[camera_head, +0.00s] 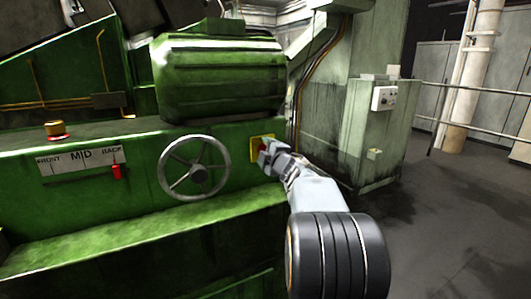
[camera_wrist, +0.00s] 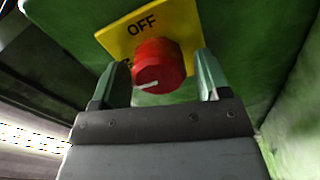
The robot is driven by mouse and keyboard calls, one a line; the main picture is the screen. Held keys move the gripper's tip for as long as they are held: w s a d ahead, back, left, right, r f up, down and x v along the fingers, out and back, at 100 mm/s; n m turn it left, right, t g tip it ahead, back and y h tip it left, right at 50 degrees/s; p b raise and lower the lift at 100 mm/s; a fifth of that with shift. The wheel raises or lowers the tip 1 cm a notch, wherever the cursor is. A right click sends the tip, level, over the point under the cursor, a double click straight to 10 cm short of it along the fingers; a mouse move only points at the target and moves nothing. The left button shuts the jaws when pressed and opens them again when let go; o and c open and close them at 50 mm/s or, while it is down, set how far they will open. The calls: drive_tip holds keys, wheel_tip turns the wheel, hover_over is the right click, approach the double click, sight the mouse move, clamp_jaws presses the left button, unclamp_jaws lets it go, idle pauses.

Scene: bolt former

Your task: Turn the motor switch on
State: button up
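The motor switch is a round red knob (camera_wrist: 160,66) on a yellow plate (camera_wrist: 183,19) marked OFF at its top edge. More lettering at the plate's left is mostly hidden by the knob. A short white mark shows on the knob's lower left. In the head view, my gripper (camera_head: 267,152) is at the yellow plate (camera_head: 256,142) on the green machine, covering most of the knob.
A grey handwheel (camera_head: 194,167) stands out from the machine left of the switch. Further left is a FRONT, MID, BACK scale (camera_head: 80,160) with a red pointer (camera_head: 117,172). A grey control cabinet (camera_head: 375,135) stands at the right, with open floor beyond it.

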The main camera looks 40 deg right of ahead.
drive_tip(key=shift+o, duration=0.3)
drive_tip(key=shift+s, duration=0.1)
drive_tip(key=s+a+p, duration=0.1)
drive_tip(key=s+a, duration=0.1)
drive_tip(key=s, duration=1.1)
drive_tip(key=shift+s, duration=0.25)
drive_tip(key=shift+p, duration=0.3)
drive_tip(key=a+r+m+g+h+p, duration=0.3)
drive_tip(key=a+r+m+g+p, duration=0.25)
drive_tip(key=m+p, duration=0.45)
drive_tip(key=s+a+f+m+g+y+p, duration=0.1)
drive_tip(key=s+a+g+p, duration=0.3)
drive_tip(key=a, duration=0.5)
drive_tip(key=s+a+f+m+g+y+p, duration=0.2)
drive_tip(key=s+a+g+y+p, duration=0.2)
drive_tip(key=s+a+p, duration=0.3)
drive_tip(key=a, duration=0.2)
drive_tip(key=shift+s+a+y, duration=0.2)
drive_tip(key=shift+a+y, duration=0.1)
drive_tip(key=shift+a, duration=0.1)
drive_tip(key=shift+g, duration=0.25)
